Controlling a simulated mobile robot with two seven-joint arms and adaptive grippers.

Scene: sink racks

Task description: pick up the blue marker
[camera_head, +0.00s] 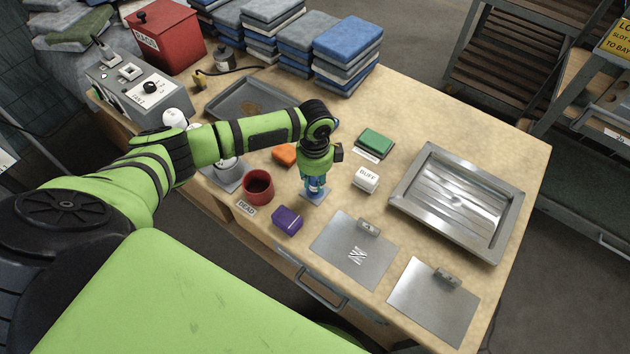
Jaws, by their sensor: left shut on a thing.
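My left arm reaches in from the left over the table. My left gripper (315,184) points down and is shut on a small blue thing that looks like the blue marker (313,186). The fingers hide most of the marker. A small flat grey-blue plate (312,198) lies just below the fingertips. I cannot tell whether the marker still touches it. My right gripper is not in view.
A steel tray (408,185) stands right, with two metal sheets (335,245) in front.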

